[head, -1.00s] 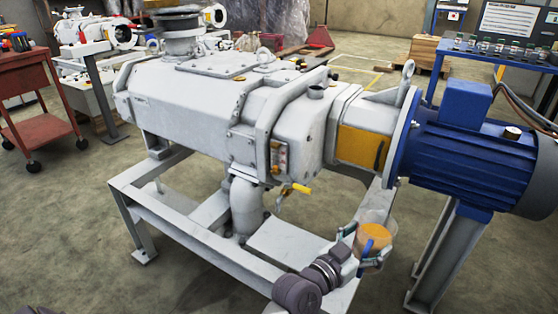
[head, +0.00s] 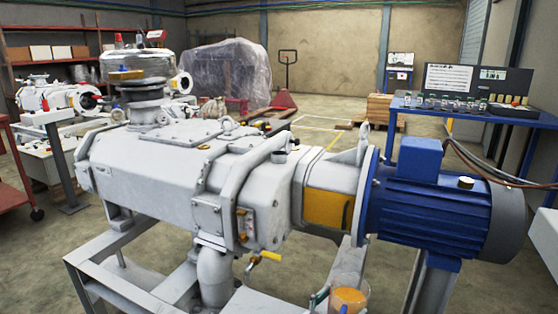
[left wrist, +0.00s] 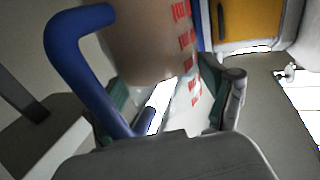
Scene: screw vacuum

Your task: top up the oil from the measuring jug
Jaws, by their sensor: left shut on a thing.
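The measuring jug (head: 349,298), clear with amber oil in it, is at the bottom edge of the head view, in front of the pump's motor end. In the left wrist view the jug (left wrist: 150,45) fills the upper middle, with red marks and a blue handle. The white screw pump (head: 160,175) has a short upright port (head: 279,157) on top, perhaps open. A sight glass (head: 242,225) is on its end face. My right gripper is not in view.
A yellow-handled valve (head: 268,256) sticks out below the sight glass. A blue bench (head: 470,113) with small bottles stands behind. The pump's frame (head: 100,275) is at lower left.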

